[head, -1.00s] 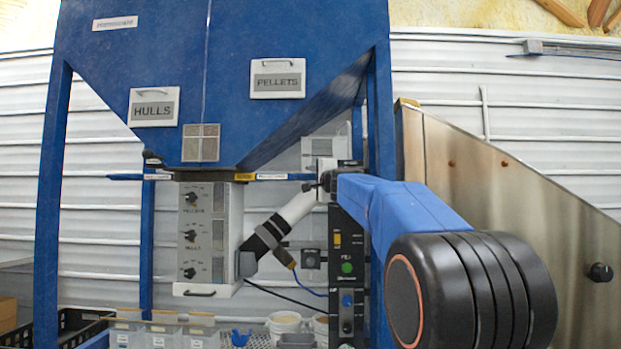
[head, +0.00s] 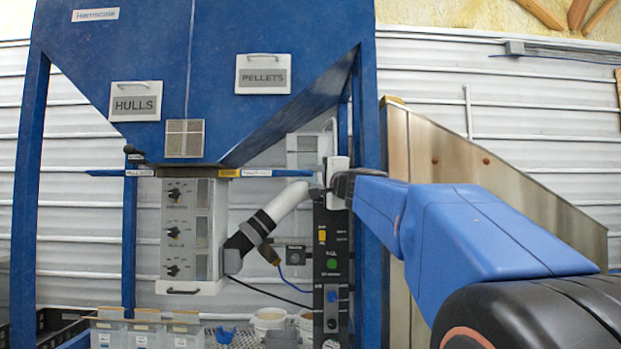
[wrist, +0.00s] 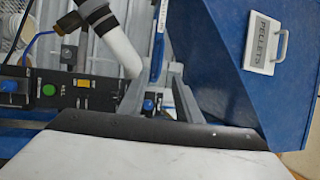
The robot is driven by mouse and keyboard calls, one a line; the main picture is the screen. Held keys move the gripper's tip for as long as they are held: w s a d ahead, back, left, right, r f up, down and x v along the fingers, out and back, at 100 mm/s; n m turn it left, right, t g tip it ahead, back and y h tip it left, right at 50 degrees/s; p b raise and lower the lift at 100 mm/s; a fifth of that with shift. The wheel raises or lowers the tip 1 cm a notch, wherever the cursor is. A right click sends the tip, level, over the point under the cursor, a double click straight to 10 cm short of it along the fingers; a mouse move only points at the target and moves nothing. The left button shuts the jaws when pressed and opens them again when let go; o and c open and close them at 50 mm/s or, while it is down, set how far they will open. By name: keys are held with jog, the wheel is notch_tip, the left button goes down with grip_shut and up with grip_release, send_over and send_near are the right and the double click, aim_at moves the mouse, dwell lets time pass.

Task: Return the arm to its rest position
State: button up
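My blue arm (head: 450,225) reaches in from the lower right in the head view, with its large black joint at the lower right corner. My gripper (wrist: 157,80) shows in the wrist view as two grey fingers standing apart, with nothing between them. In the head view the end of the arm is small and dark, in front of the hopper's right side near the black control panel (head: 331,265). Whether it touches anything there cannot be told.
The blue hopper (head: 110,50) with HULLS and PELLETS plates fills the left. A dosing box (head: 188,230) and white pipe (head: 290,203) hang below it. Bins (head: 145,335) and buckets (head: 268,320) stand underneath. A slanted metal panel (head: 450,165) is behind my arm.

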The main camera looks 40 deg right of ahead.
jog(key=shift+s+f, duration=0.1)
jog(key=shift+s, duration=0.25)
dwell(0.3)
jog(key=s+a+f+n+g+y, duration=0.35)
jog(key=a+f+n, duration=0.25)
jog(key=a+f, duration=0.6)
jog(key=s+a+f+n+g+y, duration=0.3)
jog(key=s+a+f+n, duration=0.2)
jog(key=a+f, duration=0.75)
jog(key=s+f+n+g+h, duration=0.1)
jog(key=s+f+n+g, duration=0.3)
jog(key=s+f, duration=0.7)
jog(key=s+f+n+g+h, duration=0.1)
jog(key=s+f+n+g, duration=0.3)
jog(key=s+f, duration=0.8)
notch_tip(320, 180, down, 8)
jog(key=shift+a+f+h, duration=0.1)
jog(key=shift+a+h, duration=0.1)
jog(key=shift+h, duration=0.15)
